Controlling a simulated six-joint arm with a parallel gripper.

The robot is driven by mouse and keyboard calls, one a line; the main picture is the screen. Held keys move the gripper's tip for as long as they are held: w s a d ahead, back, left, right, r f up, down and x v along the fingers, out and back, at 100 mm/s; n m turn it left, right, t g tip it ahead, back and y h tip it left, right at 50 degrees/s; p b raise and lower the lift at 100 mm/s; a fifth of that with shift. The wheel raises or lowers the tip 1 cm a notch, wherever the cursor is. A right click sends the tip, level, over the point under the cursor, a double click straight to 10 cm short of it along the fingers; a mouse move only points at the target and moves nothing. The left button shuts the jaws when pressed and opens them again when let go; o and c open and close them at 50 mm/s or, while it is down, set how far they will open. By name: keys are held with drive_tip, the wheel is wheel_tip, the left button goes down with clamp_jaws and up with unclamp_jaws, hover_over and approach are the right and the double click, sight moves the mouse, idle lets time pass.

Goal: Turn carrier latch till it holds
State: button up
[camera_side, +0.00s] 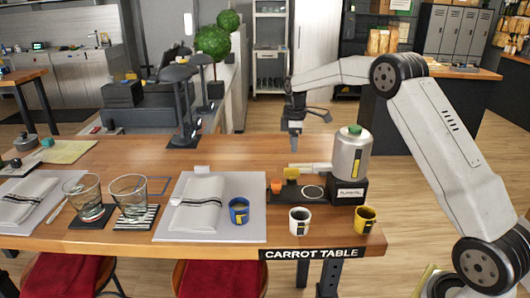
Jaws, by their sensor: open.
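A silver cylinder unit (351,158) with a green knob on top stands on a dark base (347,196) at the right end of the table. A pale arm (314,168) with a yellow end (291,172) reaches left from it. A small orange piece (276,186) sits below the yellow end. I cannot tell for sure which of these parts is the carrier latch. My gripper (308,128) is open and empty. It appears above the yellow end and the pale arm, apart from them, with one finger pointing down.
A blue mug (239,211), a white mug (299,220) and a yellow mug (366,219) stand near the front edge. A folded napkin (198,205) lies on a grey mat (249,188). Two glasses stand further left. The wooden table (238,150) is clear behind the mat.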

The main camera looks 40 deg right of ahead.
sight(292, 172)
drive_tip(key=shift+f, duration=0.95)
drive_tip(key=shift+f, duration=0.1)
drive_tip(key=shift+f, duration=3.75)
clamp_jaws()
